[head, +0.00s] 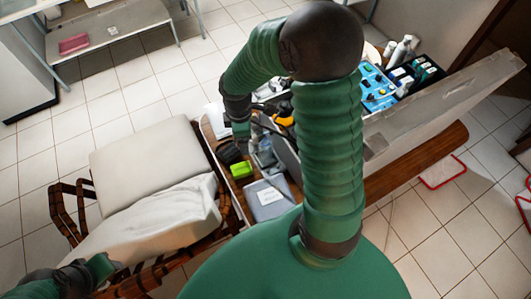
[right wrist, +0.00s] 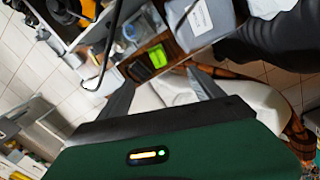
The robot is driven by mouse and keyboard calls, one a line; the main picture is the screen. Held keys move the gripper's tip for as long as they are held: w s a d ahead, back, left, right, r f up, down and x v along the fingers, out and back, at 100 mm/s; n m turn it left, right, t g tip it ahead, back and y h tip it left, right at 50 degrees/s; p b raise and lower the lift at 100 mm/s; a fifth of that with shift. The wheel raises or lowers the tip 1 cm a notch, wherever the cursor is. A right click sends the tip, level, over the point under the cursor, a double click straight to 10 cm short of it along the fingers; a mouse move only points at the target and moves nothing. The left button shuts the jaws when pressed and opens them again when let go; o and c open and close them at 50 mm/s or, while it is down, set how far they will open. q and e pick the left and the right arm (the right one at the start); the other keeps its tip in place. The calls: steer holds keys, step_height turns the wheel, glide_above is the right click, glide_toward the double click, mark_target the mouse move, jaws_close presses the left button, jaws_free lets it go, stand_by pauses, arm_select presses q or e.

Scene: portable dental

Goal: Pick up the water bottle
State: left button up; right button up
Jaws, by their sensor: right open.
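I cannot make out a water bottle for certain in either view. Whitish bottles (head: 401,52) stand among supplies at the back right in the head view, and small clear items lie in the case in the wrist view. My right gripper (right wrist: 160,80) is open and empty, its two fingers apart in the wrist view, above the edge of the work surface near a bright green box (right wrist: 157,56). In the head view it is mostly hidden below my right forearm. My left gripper (head: 105,267) is at the lower left over the chair; its fingers are unclear.
A grey container with a white label (head: 270,198) and a black holder (head: 229,152) stand near the green box. A cushioned chair (head: 150,162) is at left. My right arm hides part of the case.

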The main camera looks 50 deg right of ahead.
steer(key=w+d+f+n, duration=0.2)
steer(key=d+f+n, duration=0.25)
steer(key=d, duration=0.35)
steer(key=n, duration=0.3)
glide_above(266, 145)
steer(key=w+d, duration=0.1)
steer(key=w, duration=0.1)
step_height(266, 145, down, 4)
steer(key=shift+m+g+y, duration=0.25)
steer(key=shift+g+y, duration=0.05)
steer(key=f, duration=0.7)
steer(key=shift+a+f, duration=0.2)
steer(key=shift+a, duration=0.2)
steer(key=f, duration=0.2)
steer(key=f+p, duration=0.1)
steer(key=s+d+f, duration=0.1)
steer(key=f, duration=0.1)
steer(key=shift+f, duration=0.45)
steer(key=shift+w+a, duration=0.1)
steer(key=shift+a, duration=0.05)
steer(key=shift+c, duration=0.7)
steer(key=shift+a, duration=0.1)
steer(key=c, duration=0.5)
arm_select(q)
steer(key=shift+w+d+r, duration=0.1)
steer(key=shift+d+r, duration=0.1)
steer(key=shift+r, duration=0.25)
arm_select(e)
jaws_close()
